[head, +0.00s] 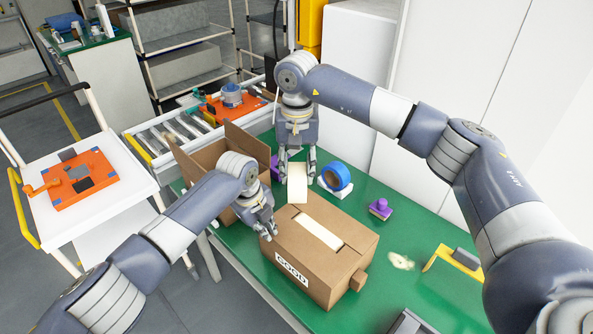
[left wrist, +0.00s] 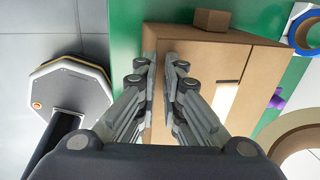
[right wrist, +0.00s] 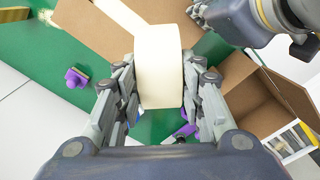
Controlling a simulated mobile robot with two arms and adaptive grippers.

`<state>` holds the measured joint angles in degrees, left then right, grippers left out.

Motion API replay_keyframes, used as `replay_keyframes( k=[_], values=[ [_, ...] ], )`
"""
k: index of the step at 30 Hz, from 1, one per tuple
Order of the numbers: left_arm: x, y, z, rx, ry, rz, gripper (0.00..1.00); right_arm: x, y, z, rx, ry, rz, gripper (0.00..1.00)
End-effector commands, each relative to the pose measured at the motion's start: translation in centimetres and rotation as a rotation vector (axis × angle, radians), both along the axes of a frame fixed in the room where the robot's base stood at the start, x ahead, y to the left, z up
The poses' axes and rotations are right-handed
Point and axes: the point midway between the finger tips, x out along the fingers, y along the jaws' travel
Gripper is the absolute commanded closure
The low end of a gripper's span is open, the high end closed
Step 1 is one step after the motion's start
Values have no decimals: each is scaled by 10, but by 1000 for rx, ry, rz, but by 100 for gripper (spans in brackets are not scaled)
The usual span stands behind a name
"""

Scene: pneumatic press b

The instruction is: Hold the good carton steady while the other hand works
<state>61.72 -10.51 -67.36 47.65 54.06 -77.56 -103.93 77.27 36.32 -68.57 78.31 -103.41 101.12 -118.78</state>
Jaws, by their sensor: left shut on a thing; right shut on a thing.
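The carton with a GOOD label (head: 345,262) stands on the green bench, its top flaps closed, with a pale strip along its top. It also shows in the left wrist view (left wrist: 210,60). My left gripper (head: 268,232) is shut on the carton's upper left edge; in the left wrist view its fingers (left wrist: 160,62) close on the cardboard there. My right gripper (head: 297,160) is shut on a cream tape roll (head: 298,186), held over the far end of the carton. The roll fills the space between the fingers in the right wrist view (right wrist: 158,65).
An open, empty-looking carton (head: 202,152) stands behind my left gripper. A blue tape roll (head: 336,177), a purple stamp (head: 380,209) and a yellow-handled tool (head: 450,258) lie on the bench (head: 410,225). A white cart (head: 120,205) stands left, apart from the bench.

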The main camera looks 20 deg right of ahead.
Motion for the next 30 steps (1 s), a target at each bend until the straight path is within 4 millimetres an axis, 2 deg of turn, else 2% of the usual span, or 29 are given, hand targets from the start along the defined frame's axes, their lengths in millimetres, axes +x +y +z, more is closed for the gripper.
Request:
replay_keyframes(
  k=[1, 7, 8, 10, 24, 30],
  values=[
    [-3, 1, -8, 4, 8, 3, 100, 0, 0, -1, 0, 0, 0, 83],
    [-3, 1, -8, 4, 8, 3, 100, 0, 0, -1, 0, 0, 0, 83],
    [-3, 1, -8, 4, 8, 3, 86, 0, 0, -1, 0, 0, 0, 83],
    [-3, 1, -8, 4, 8, 3, 70, 0, 0, -1, 0, 0, 0, 83],
    [-3, 2, -5, 5, 8, 2, 69, 0, 0, -1, 0, 0, 0, 83],
    [-3, 5, 19, 1, 3, -1, 69, 0, 0, 0, 0, -1, 0, 83]
  ],
)
